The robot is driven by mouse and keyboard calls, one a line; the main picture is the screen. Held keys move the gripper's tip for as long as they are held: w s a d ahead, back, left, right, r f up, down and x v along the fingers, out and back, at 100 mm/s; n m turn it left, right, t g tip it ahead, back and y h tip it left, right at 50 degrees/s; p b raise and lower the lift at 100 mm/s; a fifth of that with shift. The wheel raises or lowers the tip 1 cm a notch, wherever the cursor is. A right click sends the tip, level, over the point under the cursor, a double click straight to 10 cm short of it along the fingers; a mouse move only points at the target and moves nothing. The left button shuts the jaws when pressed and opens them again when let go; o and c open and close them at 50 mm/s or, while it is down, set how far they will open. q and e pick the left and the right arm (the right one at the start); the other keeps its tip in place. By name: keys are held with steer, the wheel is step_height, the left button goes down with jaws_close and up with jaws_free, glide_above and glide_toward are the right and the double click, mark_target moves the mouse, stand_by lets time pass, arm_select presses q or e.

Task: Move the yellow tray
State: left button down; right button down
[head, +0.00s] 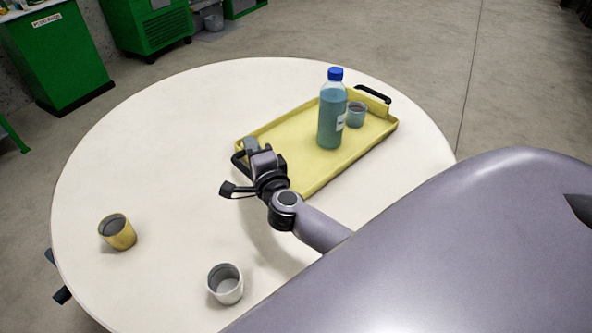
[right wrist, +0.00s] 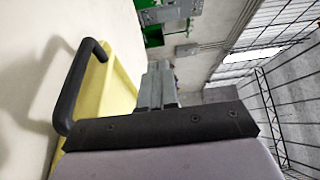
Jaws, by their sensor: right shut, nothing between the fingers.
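The yellow tray (head: 318,180) lies on the round white table, with a black handle at each end. A blue-capped bottle of blue-green liquid (head: 331,115) and a blue-grey cup (head: 356,114) stand on it. My right gripper (head: 258,150) is at the tray's near left end, by the near handle (head: 238,163). In the right wrist view its fingers (right wrist: 157,85) are shut and empty. The handle (right wrist: 78,88) shows there to their left, apart from them, along the tray's yellow edge (right wrist: 112,100). My left gripper is not seen.
On the white table (head: 160,170), a yellow cup (head: 117,232) stands at the left and a white cup (head: 225,283) at the front. Green cabinets (head: 58,50) stand on the floor behind.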

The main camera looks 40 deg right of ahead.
glide_above(295, 188)
steer(key=a+v, duration=0.1)
steer(key=v, duration=0.4)
steer(key=f+b, duration=0.2)
steer(key=f, duration=0.1)
steer(key=f+b, duration=0.2)
steer(key=f, duration=0.1)
steer(key=f+b, duration=0.2)
steer(key=f, duration=0.1)
steer(key=shift+w+d+f, duration=0.2)
steer(key=shift+w+f, duration=0.05)
steer(key=shift+f, duration=0.15)
steer(key=shift+f+b, duration=0.3)
steer(key=shift+b, duration=0.1)
steer(key=shift+w+a+r, duration=0.2)
steer(key=shift+w+r, duration=0.05)
steer(key=shift+w+a, duration=0.1)
steer(key=shift+w, duration=0.1)
steer(key=shift+w, duration=0.1)
